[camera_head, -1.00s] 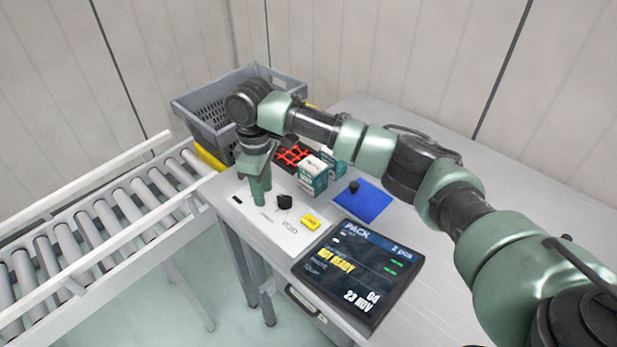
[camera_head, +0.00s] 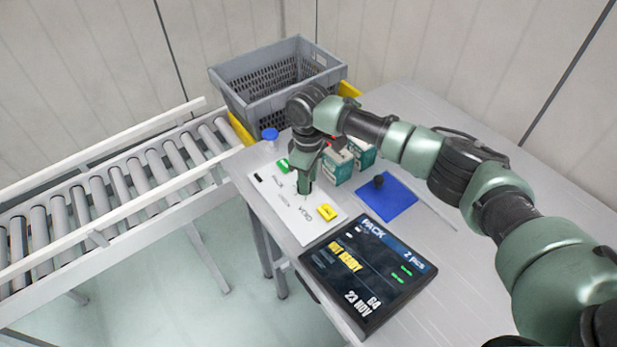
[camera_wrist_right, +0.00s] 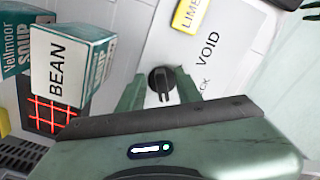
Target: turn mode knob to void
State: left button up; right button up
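The black mode knob (camera_wrist_right: 161,80) sits on a white panel (camera_wrist_right: 170,38), beside the printed words VOID (camera_wrist_right: 207,48) and a partly covered "ACK". Which word its pointer faces is unclear. My right gripper (camera_wrist_right: 160,92) points down at the panel, one finger on each side of the knob, and looks open around it. Contact with the knob cannot be told. In the head view the right gripper (camera_head: 304,186) hides the knob; the panel (camera_head: 268,196) and VOID (camera_head: 305,212) show.
A yellow block (camera_head: 327,212) lies on the panel near VOID. Soup boxes (camera_head: 338,166) stand close behind the gripper. A blue mat (camera_head: 388,200), a tilted screen reading NOT READY (camera_head: 368,275), a grey crate (camera_head: 245,92) and a roller conveyor (camera_head: 110,195) surround it.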

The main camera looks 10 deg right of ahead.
jog(key=shift+a+f, duration=0.1)
grip_shut()
pick_arm(q)
jog(key=shift+w+d, duration=0.35)
jog(key=shift+d, duration=0.1)
